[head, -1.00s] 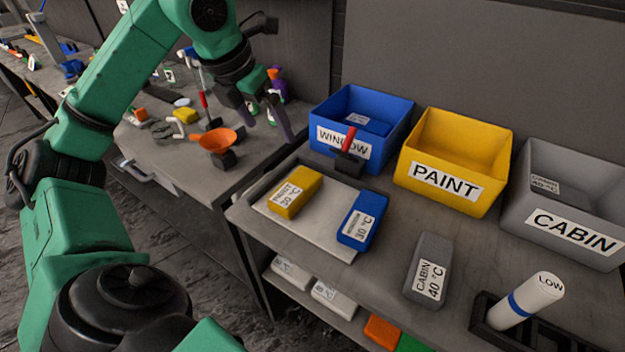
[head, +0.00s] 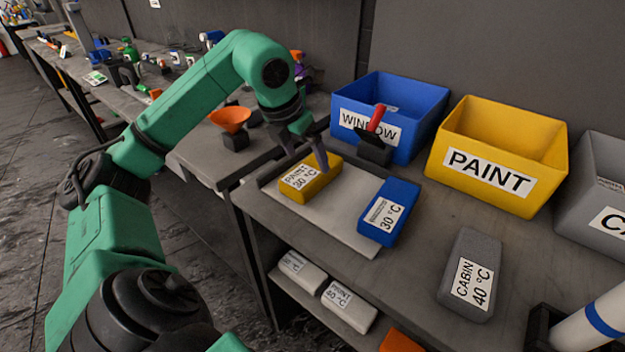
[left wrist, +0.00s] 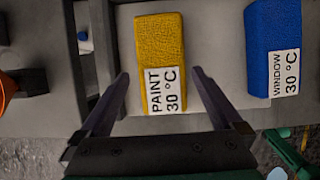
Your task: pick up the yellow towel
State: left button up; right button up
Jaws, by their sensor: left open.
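The yellow towel (head: 322,180) is a folded block with a white label reading PAINT 30 °C. It lies on a pale board (head: 345,222) on the table, left of the blue towel (head: 391,207). My left gripper (head: 306,158) is open just above and behind the yellow towel in the head view. In the left wrist view the yellow towel (left wrist: 161,55) lies ahead between the two spread fingers (left wrist: 161,76), which show no contact with it.
The blue WINDOW bin (head: 415,110), yellow PAINT bin (head: 500,150) and grey CABIN bin (head: 590,195) stand along the back. A red-handled tool (head: 376,130) stands before the blue bin. A grey towel (head: 470,275) lies at right. An orange funnel (head: 230,120) is left.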

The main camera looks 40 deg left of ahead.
aim_at(310, 169)
pick_arm(q)
jog(key=x, duration=0.4)
jog(key=shift+s+d+f, duration=0.15)
jog(key=shift+f, duration=0.45)
jog(key=shift+r, duration=0.15)
jog(key=c, duration=1.2)
